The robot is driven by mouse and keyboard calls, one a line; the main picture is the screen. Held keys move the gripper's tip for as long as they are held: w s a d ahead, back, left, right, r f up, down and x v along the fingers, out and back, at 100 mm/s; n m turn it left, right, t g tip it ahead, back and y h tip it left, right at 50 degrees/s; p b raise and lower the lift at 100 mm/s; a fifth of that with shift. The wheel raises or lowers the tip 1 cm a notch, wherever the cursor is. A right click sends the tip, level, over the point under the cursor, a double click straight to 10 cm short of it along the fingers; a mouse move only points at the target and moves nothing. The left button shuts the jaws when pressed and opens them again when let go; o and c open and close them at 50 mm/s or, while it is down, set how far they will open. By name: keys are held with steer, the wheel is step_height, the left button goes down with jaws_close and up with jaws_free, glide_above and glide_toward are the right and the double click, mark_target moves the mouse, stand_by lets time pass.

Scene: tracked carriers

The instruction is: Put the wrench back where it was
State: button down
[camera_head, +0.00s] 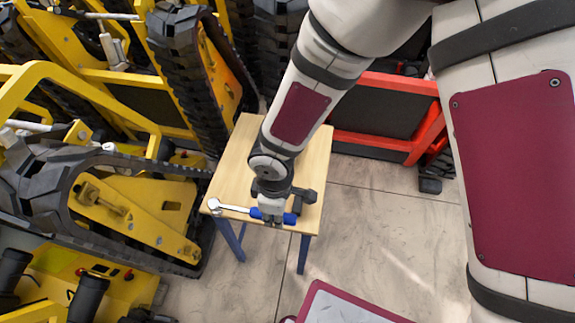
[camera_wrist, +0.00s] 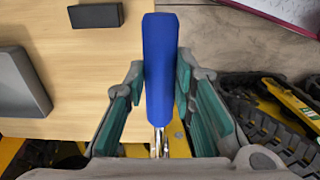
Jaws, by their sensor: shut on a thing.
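The wrench (camera_head: 235,208) has a silver shaft and head and a blue handle. In the head view it lies crosswise near the front edge of a small wooden table (camera_head: 232,165), its silver head pointing left. My gripper (camera_head: 272,217) is shut on the blue handle. In the wrist view the blue handle (camera_wrist: 160,60) stands between the two teal-padded fingers of my gripper (camera_wrist: 158,85), with a bit of silver shaft below it. I cannot tell whether the wrench touches the tabletop or hangs just above it. My gripper hides part of the handle.
A grey block (camera_wrist: 18,80) and a small dark block (camera_wrist: 95,15) lie on the tabletop. Yellow tracked carriers (camera_head: 130,200) crowd the left and back. A red-framed carrier (camera_head: 385,110) stands behind the table. The floor (camera_head: 375,220) right of the table is clear.

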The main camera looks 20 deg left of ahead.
steer(key=w, duration=0.2)
steer(key=w+a, duration=0.1)
steer(key=w, duration=0.1)
steer(key=w+a, duration=0.1)
steer(key=w, duration=0.2)
steer(key=shift+w+f, duration=0.1)
steer(key=shift+f, duration=0.25)
steer(key=shift+w+f, duration=0.1)
steer(key=shift+f, duration=1.7)
steer(key=c, duration=1.3)
jaws_free()
steer(key=shift+c, duration=0.2)
step_height(320, 180, up, 12)
steer(key=p, duration=0.1)
